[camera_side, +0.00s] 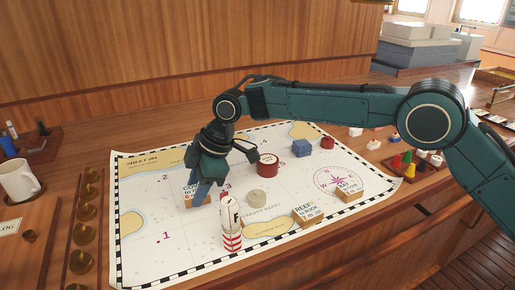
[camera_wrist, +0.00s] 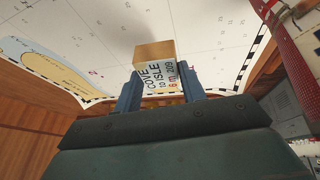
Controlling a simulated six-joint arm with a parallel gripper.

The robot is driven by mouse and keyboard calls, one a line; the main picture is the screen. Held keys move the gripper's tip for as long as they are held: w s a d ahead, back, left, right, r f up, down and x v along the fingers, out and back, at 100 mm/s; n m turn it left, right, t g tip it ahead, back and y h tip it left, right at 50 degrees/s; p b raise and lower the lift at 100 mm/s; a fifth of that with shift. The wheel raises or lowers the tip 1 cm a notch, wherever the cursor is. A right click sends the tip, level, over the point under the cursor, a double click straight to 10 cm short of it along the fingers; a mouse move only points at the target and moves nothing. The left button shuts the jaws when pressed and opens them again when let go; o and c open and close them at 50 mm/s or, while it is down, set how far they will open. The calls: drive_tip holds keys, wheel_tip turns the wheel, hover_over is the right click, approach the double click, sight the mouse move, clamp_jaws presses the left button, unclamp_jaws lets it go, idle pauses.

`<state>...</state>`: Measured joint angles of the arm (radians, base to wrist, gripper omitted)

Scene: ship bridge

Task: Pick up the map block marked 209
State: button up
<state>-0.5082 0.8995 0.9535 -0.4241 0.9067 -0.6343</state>
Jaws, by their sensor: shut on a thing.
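The map block marked 209 (camera_wrist: 157,76) has a white face reading "COVE to ISLE" and wooden sides. In the wrist view it sits between the two blue fingers of my gripper (camera_wrist: 160,88), which is shut on it. In the side view the block (camera_side: 189,200) is partly hidden behind my gripper (camera_side: 200,190), over the left-middle of the chart (camera_side: 150,265). I cannot tell whether it touches the chart.
A red-and-white striped tower (camera_side: 231,228) stands close to the right of my gripper. A mug (camera_side: 18,180) is at far left.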

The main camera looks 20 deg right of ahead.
drive_tip(key=shift+r, duration=2.8)
drive_tip(key=shift+d, duration=0.1)
